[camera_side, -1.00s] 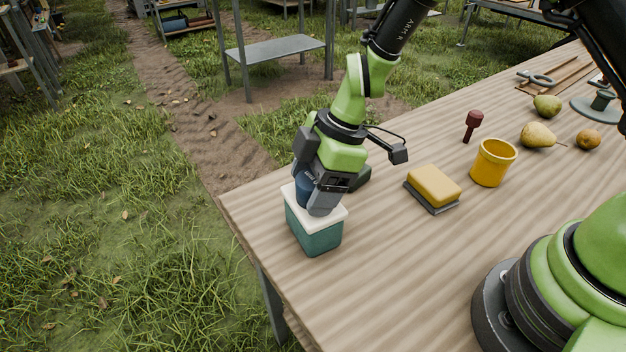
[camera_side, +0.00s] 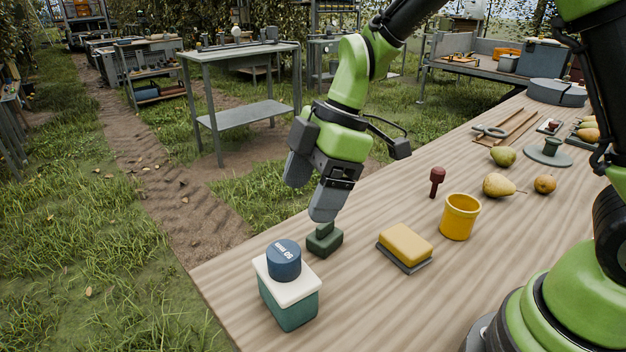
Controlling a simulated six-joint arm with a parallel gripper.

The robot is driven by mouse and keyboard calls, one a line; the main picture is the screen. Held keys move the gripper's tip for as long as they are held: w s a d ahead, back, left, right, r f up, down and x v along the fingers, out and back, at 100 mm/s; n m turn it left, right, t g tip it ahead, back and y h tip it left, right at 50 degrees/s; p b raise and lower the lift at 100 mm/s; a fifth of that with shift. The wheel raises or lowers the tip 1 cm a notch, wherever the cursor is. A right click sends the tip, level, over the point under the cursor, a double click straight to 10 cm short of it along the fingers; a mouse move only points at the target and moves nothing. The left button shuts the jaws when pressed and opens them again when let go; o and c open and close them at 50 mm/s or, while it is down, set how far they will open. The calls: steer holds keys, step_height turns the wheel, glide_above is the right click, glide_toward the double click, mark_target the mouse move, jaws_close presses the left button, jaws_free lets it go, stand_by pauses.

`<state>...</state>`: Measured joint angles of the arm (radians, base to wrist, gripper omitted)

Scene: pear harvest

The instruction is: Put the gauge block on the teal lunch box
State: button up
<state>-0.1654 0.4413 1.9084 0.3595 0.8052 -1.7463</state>
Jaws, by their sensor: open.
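The teal lunch box (camera_side: 290,307) with its white lid stands upright near the table's left edge. A short blue cylinder with white "50" lettering, which I take as the gauge block (camera_side: 284,264), stands upright on the lid. My gripper (camera_side: 310,190) is open and empty, above and behind the lunch box. Its two grey fingers are apart and clear of the blue cylinder.
A dark green block with a raised top (camera_side: 324,240) stands close behind the lunch box, beneath my gripper. A yellow sponge (camera_side: 405,244), a yellow cup (camera_side: 460,217), a dark red peg (camera_side: 437,182) and pears (camera_side: 498,185) lie to the right. The front tabletop is clear.

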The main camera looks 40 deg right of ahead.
steer(key=s+d+r+m+t+h, duration=0.1)
steer(key=s+d+r+m+t, duration=0.2)
steer(key=s+r+m, duration=0.3)
steer(key=s+d+r+m+t+h, duration=0.1)
steer(key=s+d+r+m, duration=0.4)
steer(key=s+m, duration=0.5)
steer(key=m+t, duration=0.1)
steer(key=m, duration=0.1)
steer(key=shift+s+d+r+m+t, duration=0.15)
steer(key=shift+s+r+m+t, duration=0.1)
steer(key=shift+r+m+t, duration=0.15)
